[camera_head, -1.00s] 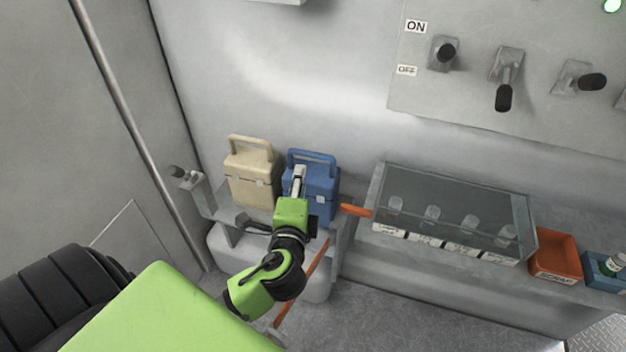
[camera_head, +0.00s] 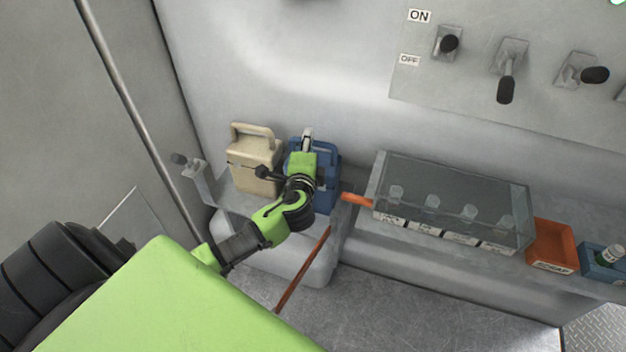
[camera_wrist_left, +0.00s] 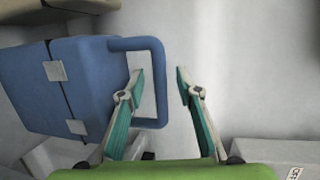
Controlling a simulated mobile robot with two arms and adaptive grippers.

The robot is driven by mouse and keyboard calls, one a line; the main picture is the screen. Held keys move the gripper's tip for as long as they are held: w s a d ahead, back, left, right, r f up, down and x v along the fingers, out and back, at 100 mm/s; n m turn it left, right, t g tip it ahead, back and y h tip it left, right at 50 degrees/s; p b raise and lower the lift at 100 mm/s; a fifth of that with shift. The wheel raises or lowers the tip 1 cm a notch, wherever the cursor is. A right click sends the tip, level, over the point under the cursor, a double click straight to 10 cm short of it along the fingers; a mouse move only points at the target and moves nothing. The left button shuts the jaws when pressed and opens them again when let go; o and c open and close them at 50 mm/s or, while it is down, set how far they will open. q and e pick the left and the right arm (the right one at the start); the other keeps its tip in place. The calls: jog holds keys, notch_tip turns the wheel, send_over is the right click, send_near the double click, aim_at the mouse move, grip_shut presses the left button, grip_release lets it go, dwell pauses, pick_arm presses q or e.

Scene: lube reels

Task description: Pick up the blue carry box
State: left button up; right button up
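The blue carry box (camera_head: 328,190) stands upright on a low ledge against the wall, partly hidden by my left arm. Its handle is on top. My left gripper (camera_head: 307,137) is above the box at the handle. In the left wrist view the blue box (camera_wrist_left: 85,85) fills the left side, with its handle (camera_wrist_left: 160,85) pointing right in the picture. The two fingers of my left gripper (camera_wrist_left: 160,75) are spread apart, with the handle's outer bar between them. One finger overlaps the handle opening; I cannot tell whether it touches. My right gripper is not in view.
A beige carry box (camera_head: 252,165) stands close to the left of the blue one. A clear-lidded case (camera_head: 455,195), an orange tray (camera_head: 552,243) and a blue tray (camera_head: 600,262) line the shelf to the right. Switches (camera_head: 508,70) are on the wall above.

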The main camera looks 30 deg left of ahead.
pick_arm(q)
jog(key=shift+x, duration=0.8)
jog(key=shift+s, duration=0.1)
grip_shut()
jog(key=shift+r, duration=0.1)
